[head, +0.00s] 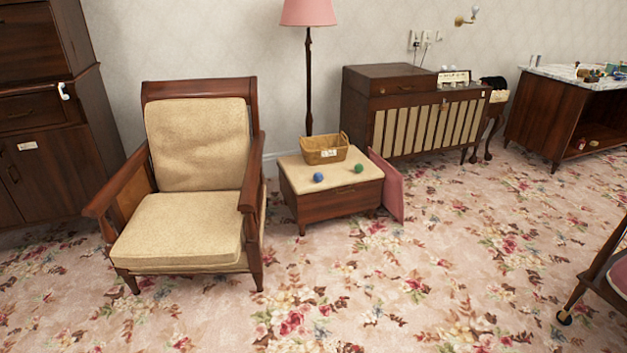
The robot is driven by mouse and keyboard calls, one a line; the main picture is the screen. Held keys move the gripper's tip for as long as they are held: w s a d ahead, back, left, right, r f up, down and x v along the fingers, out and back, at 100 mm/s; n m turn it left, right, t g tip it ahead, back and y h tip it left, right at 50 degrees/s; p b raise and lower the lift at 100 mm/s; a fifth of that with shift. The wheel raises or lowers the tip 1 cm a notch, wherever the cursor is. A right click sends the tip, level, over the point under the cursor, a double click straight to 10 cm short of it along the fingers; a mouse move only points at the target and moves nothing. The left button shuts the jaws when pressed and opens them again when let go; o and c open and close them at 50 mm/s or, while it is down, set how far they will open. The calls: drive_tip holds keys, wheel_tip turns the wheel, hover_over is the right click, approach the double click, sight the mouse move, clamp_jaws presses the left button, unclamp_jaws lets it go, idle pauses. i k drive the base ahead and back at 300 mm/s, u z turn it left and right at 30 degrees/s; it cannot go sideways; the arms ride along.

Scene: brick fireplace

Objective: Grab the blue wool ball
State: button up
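The blue wool ball (318,177) lies on the beige top of a low wooden box table (331,207), near its front left. A green wool ball (359,168) lies on the same top, to the right of the blue one and apart from it. A wicker basket (324,149) with a handle and a small white label stands behind both balls. My gripper is not in view.
A wooden armchair (192,215) with beige cushions stands just left of the low table. A pink panel (387,186) leans at the table's right side. The flowered carpet (350,290) in front is clear. A bed or chair edge (604,270) shows at the right.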

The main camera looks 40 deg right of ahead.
sight(317, 176)
drive_tip(key=z, duration=0.1)
drive_tip(key=i, duration=0.95)
drive_tip(key=u, duration=0.05)
